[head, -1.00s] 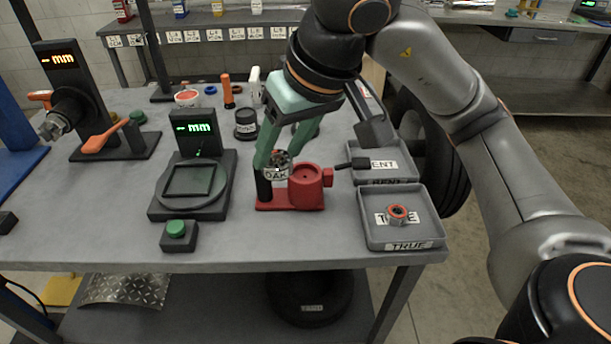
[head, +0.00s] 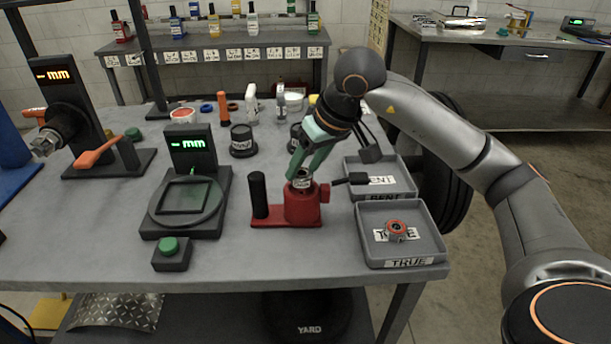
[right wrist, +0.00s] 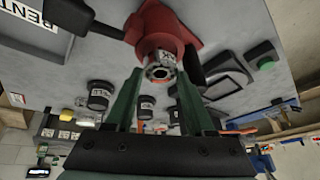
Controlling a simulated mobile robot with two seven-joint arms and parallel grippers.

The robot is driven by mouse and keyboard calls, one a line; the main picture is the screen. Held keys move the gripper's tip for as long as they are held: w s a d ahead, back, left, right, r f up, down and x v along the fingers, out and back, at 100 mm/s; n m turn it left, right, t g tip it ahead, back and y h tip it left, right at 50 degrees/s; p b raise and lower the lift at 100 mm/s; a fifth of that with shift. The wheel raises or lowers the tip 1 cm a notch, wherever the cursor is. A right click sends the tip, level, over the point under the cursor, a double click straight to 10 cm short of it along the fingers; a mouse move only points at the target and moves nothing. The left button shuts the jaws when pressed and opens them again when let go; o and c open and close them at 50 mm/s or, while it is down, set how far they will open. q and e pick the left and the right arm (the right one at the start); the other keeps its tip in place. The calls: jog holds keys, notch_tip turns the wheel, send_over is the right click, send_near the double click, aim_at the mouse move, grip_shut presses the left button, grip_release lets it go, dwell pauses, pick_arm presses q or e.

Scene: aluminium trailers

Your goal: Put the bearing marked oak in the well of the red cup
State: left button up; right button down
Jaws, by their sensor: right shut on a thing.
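The bearing marked oak (head: 302,180) is a small metal ring with a white label, between the fingers of my right gripper (head: 304,176). It is right at the top of the red cup (head: 303,207); how far it sits in the well I cannot tell, as the fingers hide the rim. In the right wrist view the bearing (right wrist: 159,70) shows between the fingertips, in front of the red cup (right wrist: 160,30). The cup stands on a red base with a black post (head: 258,195) at its left. My left gripper is not in view.
The TRUE tray (head: 433,238) holds an orange-ringed bearing (head: 396,230). The BENT tray (head: 400,190) lies behind it. A gauge with green digits (head: 190,150) and a green button (head: 169,246) are on the left. Bottles and small pots stand at the back.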

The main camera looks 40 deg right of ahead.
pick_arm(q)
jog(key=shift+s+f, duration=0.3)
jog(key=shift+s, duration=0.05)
pick_arm(e)
jog(key=shift+f, duration=1.15)
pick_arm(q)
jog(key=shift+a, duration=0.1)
pick_arm(e)
jog(key=shift+f, duration=0.1)
jog(key=c, duration=0.7)
grip_release()
jog(key=shift+f, duration=0.1)
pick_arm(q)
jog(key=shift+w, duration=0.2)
pick_arm(e)
jog(key=o, duration=0.4)
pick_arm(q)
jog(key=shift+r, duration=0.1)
pick_arm(e)
jog(key=shift+o, duration=0.2)
pick_arm(q)
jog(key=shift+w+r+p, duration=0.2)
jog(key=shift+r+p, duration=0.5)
jog(key=shift+p, duration=0.05)
pick_arm(e)
jog(key=v, duration=1.2)
jog(key=shift+r, duration=0.25)
